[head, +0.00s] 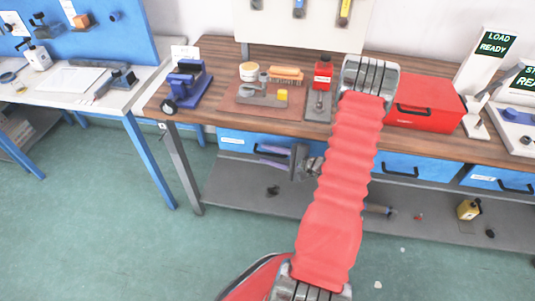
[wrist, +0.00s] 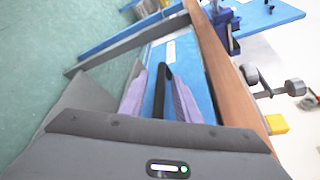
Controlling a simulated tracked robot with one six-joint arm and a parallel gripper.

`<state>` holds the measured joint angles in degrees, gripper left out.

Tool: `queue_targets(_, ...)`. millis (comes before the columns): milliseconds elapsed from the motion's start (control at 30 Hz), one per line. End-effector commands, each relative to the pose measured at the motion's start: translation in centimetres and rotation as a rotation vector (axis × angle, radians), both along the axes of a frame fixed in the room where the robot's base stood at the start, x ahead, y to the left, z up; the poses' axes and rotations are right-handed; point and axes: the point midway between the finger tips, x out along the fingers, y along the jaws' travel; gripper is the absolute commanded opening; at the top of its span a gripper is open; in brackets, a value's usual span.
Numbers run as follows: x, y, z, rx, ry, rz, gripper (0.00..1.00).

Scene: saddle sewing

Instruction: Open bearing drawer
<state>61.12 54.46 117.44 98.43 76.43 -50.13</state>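A blue drawer (head: 234,139) sits under the wooden bench top, left of my arm in the head view. Its blue front (wrist: 158,66) also shows in the wrist view, with a white label too small to read. Its black bar handle (wrist: 162,88) stands out from the front. My gripper (head: 262,156) is in front of this drawer. In the wrist view its two purple fingers (wrist: 160,95) are apart, one on each side of the handle, with gaps visible. The drawer looks shut. I cannot read which drawer is the bearing drawer.
More blue drawers stand to the right, one in the middle (head: 411,166) and one at the far right (head: 500,179). The wooden bench top (head: 222,88) overhangs them. A grey lower shelf (head: 238,192) lies below. A red box (head: 425,104) and a blue vise (head: 187,84) stand on the bench.

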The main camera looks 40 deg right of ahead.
Motion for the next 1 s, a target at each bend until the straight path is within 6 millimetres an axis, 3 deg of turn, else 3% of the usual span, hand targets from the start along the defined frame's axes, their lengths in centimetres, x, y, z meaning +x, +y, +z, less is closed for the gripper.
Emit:
queue_targets(400, 0.79, 0.27, -0.19, 0.0, 0.0, 0.0, 0.29)
queue_targets(833, 0.76, 0.28, -0.21, 0.001, 0.001, -0.001, 0.0)
queue_targets(1000, 0.74, 0.28, -0.22, 0.0, 0.002, -0.001, 0.0)
